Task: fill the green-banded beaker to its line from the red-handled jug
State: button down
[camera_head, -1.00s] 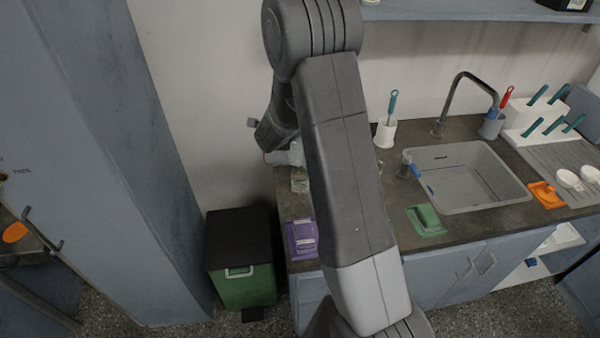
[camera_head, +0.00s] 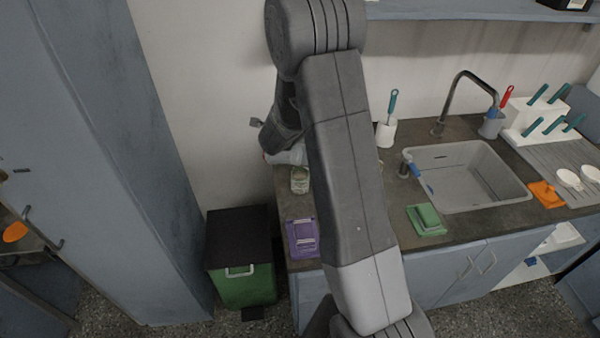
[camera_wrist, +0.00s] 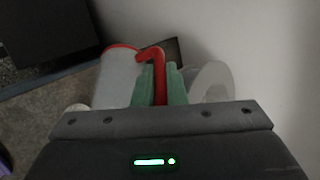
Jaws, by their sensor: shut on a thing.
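My gripper (camera_wrist: 160,88) is shut on the red handle of the jug (camera_wrist: 118,80), its green pads on either side of the handle. The jug is whitish with a red rim. In the head view, part of the jug (camera_head: 291,155) shows at the back left of the counter, mostly behind my arm. A small clear vessel (camera_head: 300,181) with a pale greenish tint stands on the counter just in front of the jug. It may be the green-banded beaker, but its band and line are too small to make out. The liquid levels cannot be read.
A white brush holder (camera_head: 385,134) stands behind my arm. A green bin (camera_head: 243,288) is left of the counter. A pale round thing (camera_wrist: 212,80) is right of the handle.

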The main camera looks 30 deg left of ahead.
jog(key=shift+d+r, duration=0.2)
dwell(0.6)
jog(key=shift+s+d+f+m+y+b, duration=0.15)
jog(key=shift+d+y+b, duration=0.3)
jog(key=shift+b, duration=0.6)
jog(key=shift+w+d+m+y+b, duration=0.15)
jog(key=shift+d+y+b, duration=0.1)
jog(key=shift+y+b, duration=0.6)
dwell(2.3)
jog(key=shift+s, duration=0.1)
